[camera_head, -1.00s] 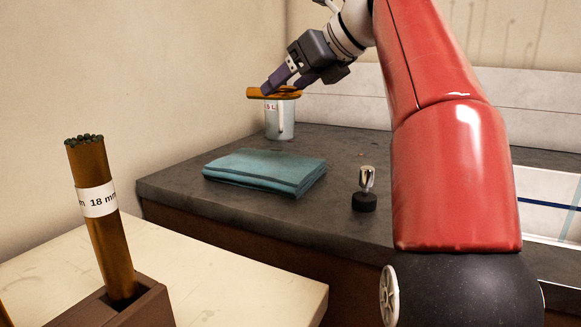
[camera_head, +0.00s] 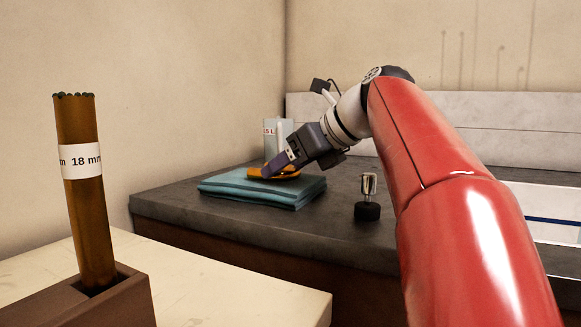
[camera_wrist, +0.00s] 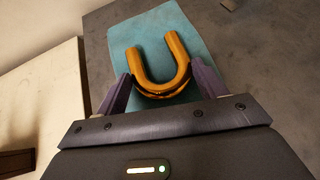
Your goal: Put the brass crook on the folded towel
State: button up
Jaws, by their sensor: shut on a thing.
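The brass crook (camera_wrist: 160,75) is a U-shaped golden tube. My gripper (camera_wrist: 162,88) is shut on its curved end, with one purple finger on each side. The crook (camera_head: 284,172) shows in the head view low over the folded towel, partly hidden by the gripper (camera_head: 272,170). The folded towel (camera_head: 235,189) is teal and lies flat on the dark bench. In the wrist view the towel (camera_wrist: 178,27) lies under the crook. I cannot tell whether the crook touches it.
A clear measuring jug (camera_head: 271,135) stands behind the towel. A small metal piece on a black base (camera_head: 368,200) stands to its right. A brown tube labelled 18 mm (camera_head: 82,220) stands in a wooden block (camera_head: 115,300) at the near left. The dark bench front (camera_head: 250,228) is clear.

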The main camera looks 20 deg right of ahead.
jog(key=o, duration=0.5)
jog(key=shift+f, duration=0.2)
jog(key=o, duration=0.5)
jog(key=shift+r, duration=0.1)
jog(key=shift+r, duration=0.15)
jog(key=p+v, duration=0.3)
jog(key=v, duration=0.9)
jog(key=shift+p, duration=0.35)
